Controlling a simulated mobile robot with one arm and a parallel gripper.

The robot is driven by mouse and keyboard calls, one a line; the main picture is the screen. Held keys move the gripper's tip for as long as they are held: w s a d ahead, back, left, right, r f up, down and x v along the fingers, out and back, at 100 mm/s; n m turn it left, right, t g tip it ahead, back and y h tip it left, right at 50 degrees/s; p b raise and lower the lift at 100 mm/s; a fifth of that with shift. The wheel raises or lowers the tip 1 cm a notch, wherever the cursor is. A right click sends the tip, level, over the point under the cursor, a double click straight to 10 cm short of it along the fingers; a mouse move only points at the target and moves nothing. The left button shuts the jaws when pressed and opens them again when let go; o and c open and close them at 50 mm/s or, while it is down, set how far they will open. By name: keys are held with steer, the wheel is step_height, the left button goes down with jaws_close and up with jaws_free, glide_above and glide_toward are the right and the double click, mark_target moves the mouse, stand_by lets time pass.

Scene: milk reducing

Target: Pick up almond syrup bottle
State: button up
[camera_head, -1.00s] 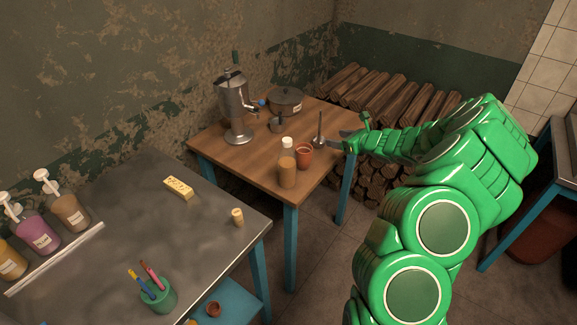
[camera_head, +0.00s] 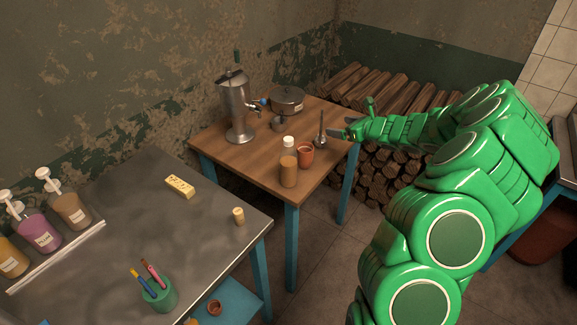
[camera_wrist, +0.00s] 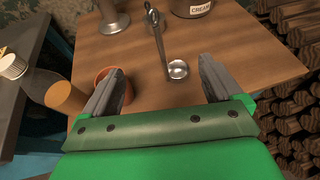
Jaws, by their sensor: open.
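Several pump bottles stand on the grey table at the left of the head view: a yellow one (camera_head: 11,262), a purple one (camera_head: 40,237) and a brown one (camera_head: 72,209). Their labels are too small to read, so I cannot tell which is almond syrup. A white-capped bottle of brown liquid (camera_head: 288,170) stands on the wooden table; it also shows at the left of the wrist view (camera_wrist: 66,97). My gripper (camera_head: 340,133) is at the wooden table's right edge, apart from all these bottles. In the wrist view, its fingers (camera_wrist: 158,70) are spread and empty.
A terracotta cup (camera_head: 305,157), a ladle (camera_head: 320,140), a metal urn (camera_head: 237,108) and a pot labelled cream (camera_wrist: 200,7) stand on the wooden table (camera_head: 225,152). The grey table (camera_head: 125,210) holds a yellow block (camera_head: 180,187) and a pen cup (camera_head: 160,295).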

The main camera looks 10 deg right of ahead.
steer(key=shift+s+a, duration=0.9)
steer(key=shift+s, duration=0.15)
glide_above(294, 172)
steer(key=s+d, duration=0.3)
steer(key=shift+s+d, duration=0.15)
steer(key=shift+d, duration=0.05)
steer(key=shift+s+a+f, duration=0.15)
steer(key=shift+a+f, duration=0.05)
steer(key=shift+f, duration=3.85)
steer(key=shift+x, duration=1.35)
steer(key=shift+a+x, duration=0.2)
steer(key=shift+x, duration=2.25)
steer(key=c, duration=1.3)
